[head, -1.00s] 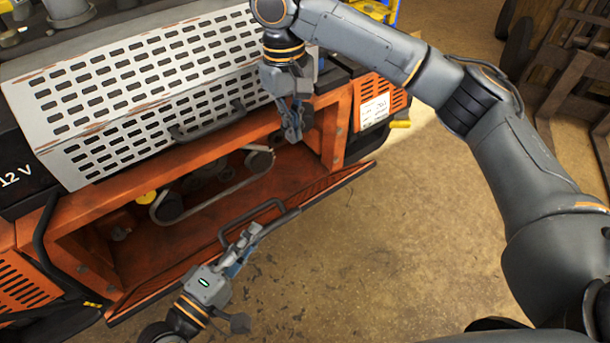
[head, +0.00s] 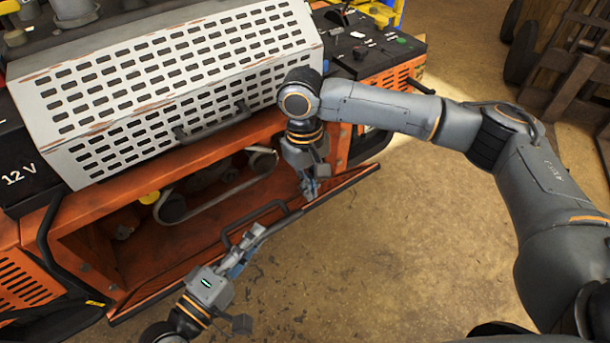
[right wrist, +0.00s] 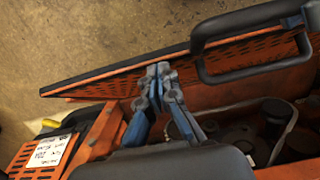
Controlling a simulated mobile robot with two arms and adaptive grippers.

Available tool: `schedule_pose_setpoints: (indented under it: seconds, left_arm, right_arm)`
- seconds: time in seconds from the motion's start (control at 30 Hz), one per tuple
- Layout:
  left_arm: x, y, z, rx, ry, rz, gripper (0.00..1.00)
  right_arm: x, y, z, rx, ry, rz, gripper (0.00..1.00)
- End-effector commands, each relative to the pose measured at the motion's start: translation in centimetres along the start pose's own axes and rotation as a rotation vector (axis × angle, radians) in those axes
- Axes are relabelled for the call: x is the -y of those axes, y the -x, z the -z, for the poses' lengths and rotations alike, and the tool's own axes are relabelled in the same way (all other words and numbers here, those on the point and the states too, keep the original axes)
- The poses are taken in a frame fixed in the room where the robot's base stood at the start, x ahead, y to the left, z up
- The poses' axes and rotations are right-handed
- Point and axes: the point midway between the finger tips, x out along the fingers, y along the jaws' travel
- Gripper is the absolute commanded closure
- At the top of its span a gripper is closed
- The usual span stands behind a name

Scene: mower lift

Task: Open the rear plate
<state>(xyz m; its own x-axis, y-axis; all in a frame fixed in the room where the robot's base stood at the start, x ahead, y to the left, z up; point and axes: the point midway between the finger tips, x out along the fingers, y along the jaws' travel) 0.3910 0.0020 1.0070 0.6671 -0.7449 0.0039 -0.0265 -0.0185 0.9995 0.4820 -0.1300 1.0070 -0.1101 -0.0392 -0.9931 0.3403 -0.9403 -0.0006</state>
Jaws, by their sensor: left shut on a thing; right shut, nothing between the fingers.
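The rear plate (head: 335,188) is an orange panel with a dark rim. It is swung down and outward from the orange machine body, leaving the bay behind it exposed. Its dark bar handle (head: 262,212) also shows in the right wrist view (right wrist: 250,72). My left gripper (head: 250,242) is shut on the handle at its near end. My right gripper (head: 311,194) is shut and empty, at the plate's upper right part. In the right wrist view its closed fingertips (right wrist: 158,72) overlap the plate's inner side; I cannot tell whether they touch it.
The bay holds a belt (head: 215,207) and pulleys. A white perforated cover (head: 165,90) with a dark handle sits above it. A 12 V box (head: 22,165) is at the left, a control panel (head: 370,45) at the right. The floor (head: 400,250) in front is clear.

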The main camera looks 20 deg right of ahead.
Motion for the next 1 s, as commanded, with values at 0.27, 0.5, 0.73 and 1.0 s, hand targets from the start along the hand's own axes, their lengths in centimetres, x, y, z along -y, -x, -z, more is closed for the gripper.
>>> schedule_pose_setpoints:
  seconds: [0.27, 0.5, 0.73, 1.0]
  left_arm:
    - [-0.2, 0.0, 0.1, -0.003, -0.002, -0.004, 1.0]
    - [-0.2, 0.0, 0.1, -0.003, -0.002, -0.005, 1.0]
    - [-0.4, -0.1, 0.4, -0.008, -0.006, -0.011, 1.0]
    - [-0.6, -0.1, 0.4, -0.008, -0.008, -0.015, 0.76]
  right_arm:
    - [0.0, 0.0, 0.0, 0.0, 0.0, 0.0, 1.0]
    - [0.1, -1.0, -1.3, -0.043, 0.003, 0.001, 1.0]
    - [0.0, -1.4, -1.7, -0.049, 0.002, -0.002, 1.0]
    - [0.0, -1.5, -1.7, -0.045, 0.002, -0.002, 1.0]
